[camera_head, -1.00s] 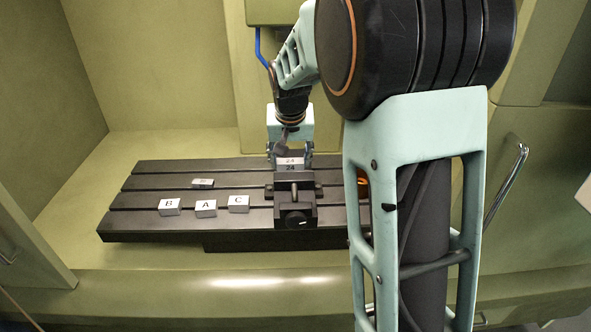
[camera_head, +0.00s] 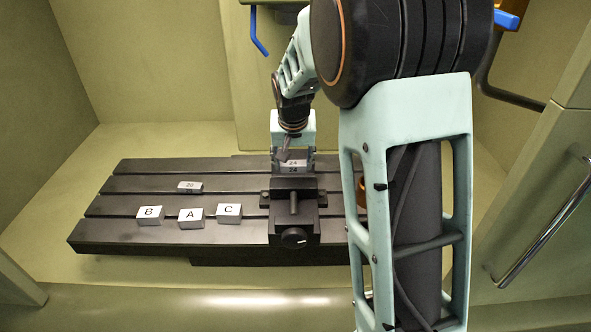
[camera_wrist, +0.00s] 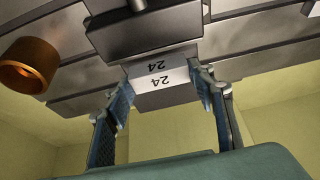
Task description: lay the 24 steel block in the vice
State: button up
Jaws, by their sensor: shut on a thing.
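The 24 steel block (camera_head: 293,167) is a light grey block with "24" on two faces. My gripper (camera_head: 294,164) is shut on it, with a finger on each side; the wrist view shows the block (camera_wrist: 163,82) between the fingertips (camera_wrist: 162,88). The black vice (camera_head: 294,212) stands on the slotted table, its screw end toward the head camera. The block is at the far end of the vice, close to its jaws. Whether it rests on the vice bed or is held just above is hidden.
The slotted dark table (camera_head: 125,235) carries white blocks B (camera_head: 150,216), A (camera_head: 190,219) and C (camera_head: 229,212) left of the vice, and a grey 20 block (camera_head: 190,187) behind them. An orange-brown ring-shaped thing (camera_wrist: 28,66) is beside the vice. The table's left end is clear.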

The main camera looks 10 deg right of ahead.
aim_at(293, 171)
jog(key=shift+w+f+b, duration=0.1)
jog(key=shift+f+b, duration=0.2)
jog(key=shift+f, duration=0.1)
jog(key=b+x, duration=0.1)
jog(key=x, duration=0.1)
jog(key=shift+f+b, duration=0.35)
jog(key=shift+f, duration=0.15)
jog(key=shift+f, duration=0.1)
jog(key=shift+f, duration=0.1)
jog(key=o, duration=1.5)
jog(key=shift+s+f, duration=0.1)
jog(key=shift+s, duration=0.1)
